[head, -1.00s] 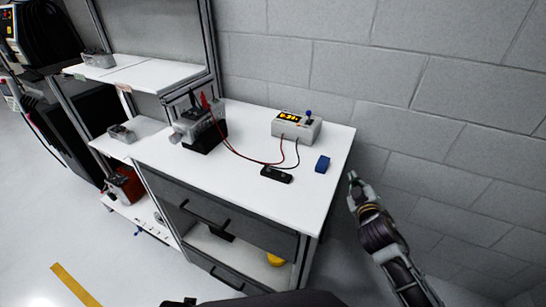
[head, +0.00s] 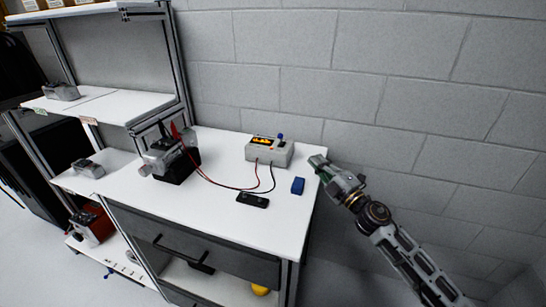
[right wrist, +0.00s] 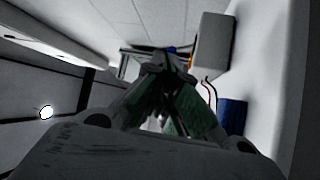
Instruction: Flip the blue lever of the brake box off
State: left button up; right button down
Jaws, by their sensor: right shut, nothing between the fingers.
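The brake box (head: 268,152) is a light grey box with a lit orange display, standing at the back right of the white worktop. Its blue lever (head: 280,137) sticks up from the top near the right end. The box also shows in the right wrist view (right wrist: 213,45), beyond the fingertips and to the right. My right gripper (head: 317,160) is shut and empty, just right of the box at the worktop's right edge, apart from the lever. Its closed fingers fill the middle of the right wrist view (right wrist: 167,68). My left gripper is not in view.
A blue block (head: 298,186) and a black device (head: 252,200) lie in front of the box. A block wall stands behind the worktop (head: 215,225), whose front is mostly clear.

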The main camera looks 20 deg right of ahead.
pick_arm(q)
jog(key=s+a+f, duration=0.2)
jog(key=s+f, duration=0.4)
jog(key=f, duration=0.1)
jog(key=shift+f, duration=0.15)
pick_arm(e)
jog(key=shift+w+a+f+n+g+y, duration=0.1)
jog(key=shift+a+n+g+y, duration=0.15)
jog(key=shift+n+g+y, duration=0.9)
jog(key=shift+a+f+n+g+y, duration=0.1)
jog(key=shift+a+n+g+y, duration=0.3)
jog(key=shift+n, duration=1.3)
jog(key=shift+w+a+f+n+g+y, duration=0.1)
jog(key=shift+n+g+y, duration=0.9)
jog(key=shift+n, duration=0.45)
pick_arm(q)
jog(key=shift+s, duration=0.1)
pick_arm(e)
jog(key=shift+x, duration=1.75)
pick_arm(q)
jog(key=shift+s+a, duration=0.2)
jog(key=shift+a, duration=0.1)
pick_arm(e)
jog(key=w+a+r, duration=0.1)
jog(key=w+a, duration=0.2)
jog(key=w, duration=0.5)
jog(key=shift+w+a, duration=0.35)
jog(key=shift+w, duration=0.05)
